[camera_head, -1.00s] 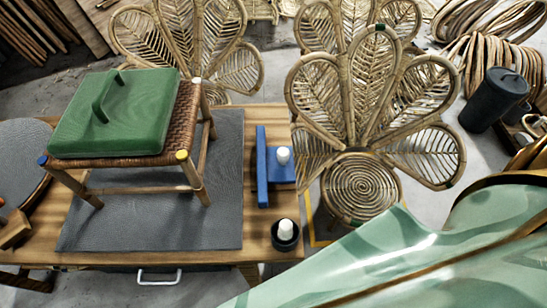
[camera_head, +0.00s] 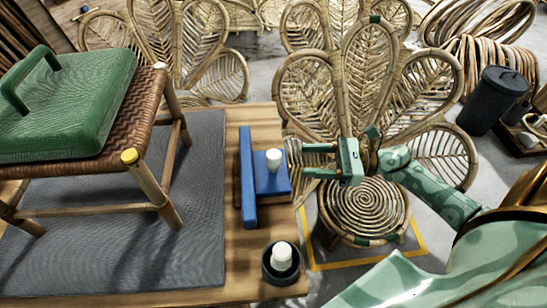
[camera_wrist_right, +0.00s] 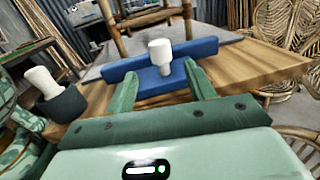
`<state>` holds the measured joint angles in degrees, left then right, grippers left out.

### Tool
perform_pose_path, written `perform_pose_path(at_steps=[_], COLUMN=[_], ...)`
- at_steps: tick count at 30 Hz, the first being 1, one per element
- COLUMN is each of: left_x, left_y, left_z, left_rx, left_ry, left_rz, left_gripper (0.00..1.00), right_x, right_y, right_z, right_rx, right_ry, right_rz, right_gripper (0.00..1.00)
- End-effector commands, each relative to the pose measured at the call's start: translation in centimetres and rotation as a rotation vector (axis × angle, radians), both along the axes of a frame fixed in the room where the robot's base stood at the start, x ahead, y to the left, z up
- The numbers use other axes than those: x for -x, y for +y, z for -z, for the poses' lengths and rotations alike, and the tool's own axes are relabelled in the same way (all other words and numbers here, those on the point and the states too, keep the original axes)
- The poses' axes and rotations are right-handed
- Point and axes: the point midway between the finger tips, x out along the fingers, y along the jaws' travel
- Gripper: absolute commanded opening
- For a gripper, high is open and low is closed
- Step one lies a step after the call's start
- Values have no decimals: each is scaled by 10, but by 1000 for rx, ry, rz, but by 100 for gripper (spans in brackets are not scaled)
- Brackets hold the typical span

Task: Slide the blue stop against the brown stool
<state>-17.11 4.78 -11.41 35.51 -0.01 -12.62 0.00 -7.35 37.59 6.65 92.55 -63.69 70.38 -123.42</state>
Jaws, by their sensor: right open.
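The blue stop (camera_head: 248,185) stands on the wooden table to the right of the brown stool, with a white knob (camera_head: 273,156) on its base. The brown stool (camera_head: 118,132) has a woven seat and stands on a grey mat, apart from the stop. A green lidded box or cushion (camera_head: 65,100) with a handle rests on the seat. My right gripper (camera_head: 304,160) is open and empty, just right of the stop. In the right wrist view, the blue stop (camera_wrist_right: 125,81) and its white knob (camera_wrist_right: 160,55) show beyond and between the open fingers (camera_wrist_right: 160,93). My left gripper is not in view.
A dark cup (camera_head: 281,264) with a white item stands at the table's front right. The grey mat (camera_head: 205,230) lies between stool and stop. Rattan chairs (camera_head: 365,100) stand behind the table. A dark bin (camera_head: 492,100) is at right.

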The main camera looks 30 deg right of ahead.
Motion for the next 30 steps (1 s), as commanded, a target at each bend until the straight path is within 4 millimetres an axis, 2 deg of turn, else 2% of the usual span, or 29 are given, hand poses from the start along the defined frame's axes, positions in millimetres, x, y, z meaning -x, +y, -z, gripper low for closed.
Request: perform_pose_path(at_steps=[1, 6, 12, 24, 26, 30], left_x=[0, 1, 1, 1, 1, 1], left_y=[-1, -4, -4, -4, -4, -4], left_z=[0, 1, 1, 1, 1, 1], left_rx=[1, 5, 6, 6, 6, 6], left_ry=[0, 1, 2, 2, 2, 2], left_rz=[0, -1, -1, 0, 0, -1], left_gripper=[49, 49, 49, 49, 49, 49], right_x=[-8, -32, -49, -54, -54, -54], right_y=[11, 44, 70, 78, 77, 77], right_z=[-1, -1, 0, 1, 1, 1], right_rx=[-3, -3, -3, -2, -2, -2], right_ry=[-6, -3, 1, 2, 2, 2], right_rz=[-1, 2, 2, 2, 2, 2], right_gripper=[54, 54, 54, 54, 40, 2])
